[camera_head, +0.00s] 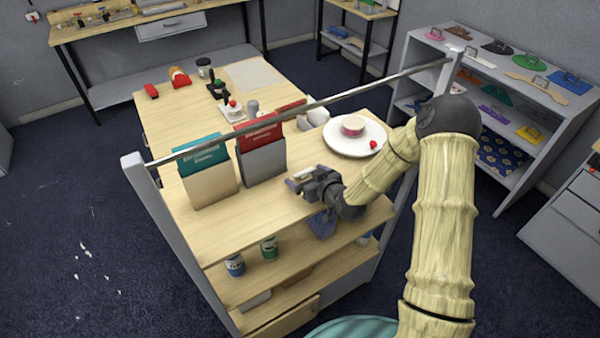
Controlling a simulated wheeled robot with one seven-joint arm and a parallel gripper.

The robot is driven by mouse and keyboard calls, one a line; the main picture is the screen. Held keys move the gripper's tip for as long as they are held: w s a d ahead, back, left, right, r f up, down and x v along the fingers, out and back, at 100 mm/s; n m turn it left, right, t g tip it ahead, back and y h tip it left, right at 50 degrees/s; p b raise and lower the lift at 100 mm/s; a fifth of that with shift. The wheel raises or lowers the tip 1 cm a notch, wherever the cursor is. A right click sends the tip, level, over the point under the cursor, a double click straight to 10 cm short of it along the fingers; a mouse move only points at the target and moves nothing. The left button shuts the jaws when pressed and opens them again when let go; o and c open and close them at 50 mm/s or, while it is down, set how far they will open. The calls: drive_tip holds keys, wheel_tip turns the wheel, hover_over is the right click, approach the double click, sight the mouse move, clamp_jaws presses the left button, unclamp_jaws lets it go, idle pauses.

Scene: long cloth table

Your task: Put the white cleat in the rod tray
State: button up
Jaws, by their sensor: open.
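My gripper (296,181) is open above the front part of the pale wooden top (250,222) of the shelf unit. It points left, just in front of the grey box with a red card (263,160). I see nothing held between its fingers. I cannot pick out the white cleat with certainty. A small white item (313,115) behind the rail is partly hidden and too small to name. I cannot tell which thing is the rod tray.
A metal rail (330,98) crosses above the top. A tan box with a teal card (208,172) stands left. A white plate (342,146) with a red-and-white tin (352,126) lies at the right. Cans (235,265) stand on the lower shelf. Several colored tools fill the right rack (445,48).

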drive_tip(key=shift+c, duration=0.4)
drive_tip(key=c, duration=1)
drive_tip(key=shift+c, duration=0.2)
drive_tip(key=shift+r, duration=0.15)
wheel_tip(320, 180, up, 10)
drive_tip(key=b, duration=0.2)
drive_tip(key=shift+b, duration=0.35)
